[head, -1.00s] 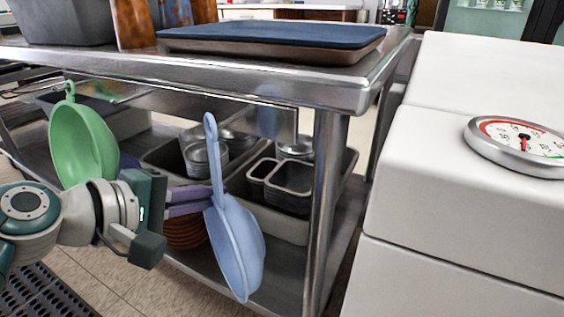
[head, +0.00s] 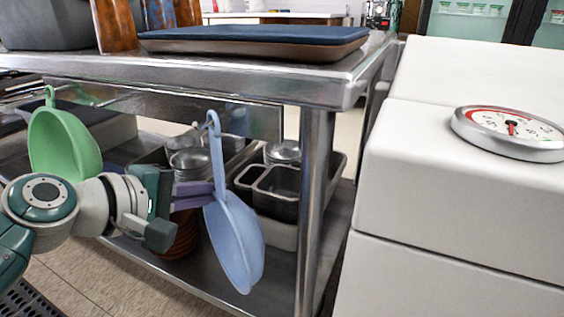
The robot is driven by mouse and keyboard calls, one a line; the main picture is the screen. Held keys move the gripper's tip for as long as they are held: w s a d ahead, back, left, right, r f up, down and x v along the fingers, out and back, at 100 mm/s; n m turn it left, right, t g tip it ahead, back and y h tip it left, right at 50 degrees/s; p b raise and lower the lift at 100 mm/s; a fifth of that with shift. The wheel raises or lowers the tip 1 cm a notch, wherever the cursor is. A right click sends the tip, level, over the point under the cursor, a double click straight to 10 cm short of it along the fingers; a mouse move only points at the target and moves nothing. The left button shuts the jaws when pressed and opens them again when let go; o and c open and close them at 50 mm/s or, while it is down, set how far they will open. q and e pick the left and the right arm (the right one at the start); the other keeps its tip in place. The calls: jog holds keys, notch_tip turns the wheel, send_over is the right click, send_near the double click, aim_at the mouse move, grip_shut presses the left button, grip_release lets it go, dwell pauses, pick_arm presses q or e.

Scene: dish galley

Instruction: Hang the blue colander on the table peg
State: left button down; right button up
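The blue colander (head: 236,243) hangs bowl-down in front of the steel table (head: 250,82), its long handle upright and tilted slightly. The handle's looped top overlaps the table's front apron (head: 258,120). A small bit of something shows beside the loop, but I cannot tell whether the loop is around a peg. My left gripper (head: 206,194) comes in from the left, its purple fingers closed on the colander at the base of the handle. The fingertips are partly hidden by the colander. My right gripper is not in view.
A green colander (head: 62,143) hangs from the apron at the left. Metal pans and containers (head: 278,190) stand on the lower shelf. A blue-topped tray (head: 255,40) lies on the table. A white unit with a dial scale (head: 512,130) stands at the right, past the table leg (head: 315,205).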

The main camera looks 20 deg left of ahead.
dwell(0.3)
pick_arm(q)
jog(key=c, duration=1)
grip_release()
jog(key=shift+o, duration=0.2)
jog(key=p+v, duration=0.4)
jog(key=v, duration=0.6)
jog(key=s+d+r+m+g+p, duration=0.35)
jog(key=d+r+m+p, duration=0.2)
jog(key=r+p, duration=0.35)
jog(key=s+d+r+m+g+p, duration=0.2)
jog(key=s+d+r+m+p, duration=0.35)
jog(key=p, duration=0.45)
jog(key=s+a+r+m+g+y+p, duration=0.1)
jog(key=s+r+m+g+p, duration=0.2)
jog(key=r+p, duration=0.45)
jog(key=s+a+r+m+y+p, duration=0.1)
jog(key=s+r+m+y+p, duration=0.2)
jog(key=r+p, duration=0.5)
notch_tip(320, 180, up, 39)
jog(key=s+m+p, duration=0.1)
jog(key=s+p, duration=0.1)
jog(key=p, duration=3.5)
jog(key=shift+a+r+h, duration=0.15)
jog(key=shift+a+h, duration=0.1)
jog(key=shift+h, duration=0.05)
